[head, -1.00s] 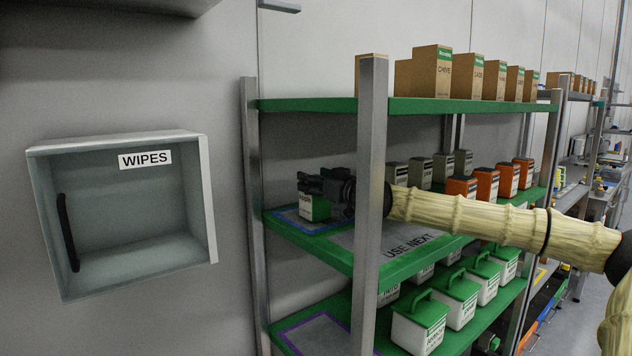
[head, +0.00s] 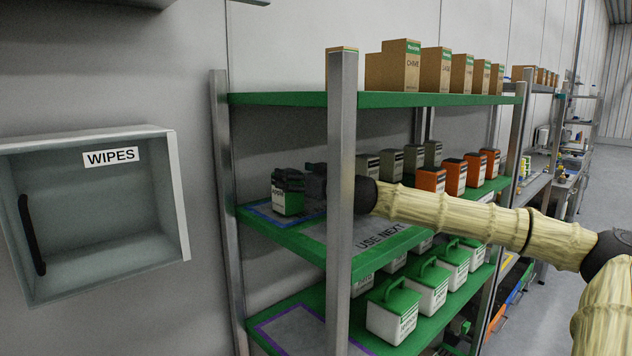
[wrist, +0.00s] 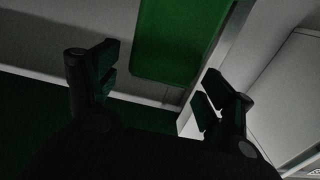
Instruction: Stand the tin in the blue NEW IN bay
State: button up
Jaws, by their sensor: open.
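The tin (head: 288,197), dark green with a white label, stands upright on the middle green shelf at its left end. It is inside the blue-outlined bay (head: 258,211), as far as I can see its base. My gripper (head: 312,178) is right beside the tin on its right, partly hidden by the shelf's front post. In the wrist view my gripper's (wrist: 158,90) two fingers are wide apart with nothing between them. The tin does not show clearly in the wrist view, which is dark. I cannot tell whether a finger still touches the tin.
The steel front post (head: 342,160) stands close before my wrist. A grey USE NEXT bay (head: 325,232) lies right of the blue one. Orange tins (head: 431,180) and grey tins stand further right. The upper shelf (head: 290,99) is overhead. A WIPES box (head: 95,215) hangs at left.

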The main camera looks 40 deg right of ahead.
jog(key=s+p, duration=0.1)
jog(key=s, duration=0.7)
jog(key=shift+s+d, duration=0.25)
jog(key=shift+d, duration=0.1)
